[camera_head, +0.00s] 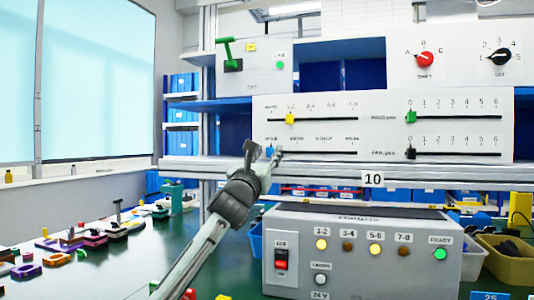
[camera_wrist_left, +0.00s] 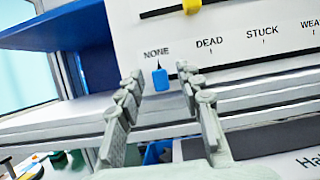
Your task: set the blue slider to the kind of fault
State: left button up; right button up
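The blue slider (camera_wrist_left: 160,78) stands at the NONE mark, at the left end of its horizontal slot, with DEAD, STUCK and a partly cut-off WEAK label to its right. It also shows small in the head view (camera_head: 269,152) at the left of the lower panel row. My left gripper (camera_wrist_left: 161,76) is open, with one finger on each side of the blue slider and a visible gap to each. In the head view the left gripper (camera_head: 263,151) is in front of the slot's left end. My right gripper is in neither view.
A yellow slider (camera_head: 290,118) sits at 1-2 on the slot above. Green (camera_head: 411,117) and black (camera_head: 410,153) sliders stand at 0. Below, the lamp box (camera_head: 345,260) shows 1-2, 5-6 and green READY lit; 3-4 and 7-8 look dark. A shelf edge (camera_head: 430,174) runs below the panel.

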pick_arm(q)
jog(key=shift+w, duration=0.1)
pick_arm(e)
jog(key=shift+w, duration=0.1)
pick_arm(q)
grip_shut()
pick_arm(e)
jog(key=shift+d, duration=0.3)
pick_arm(q)
jog(key=shift+d, duration=0.1)
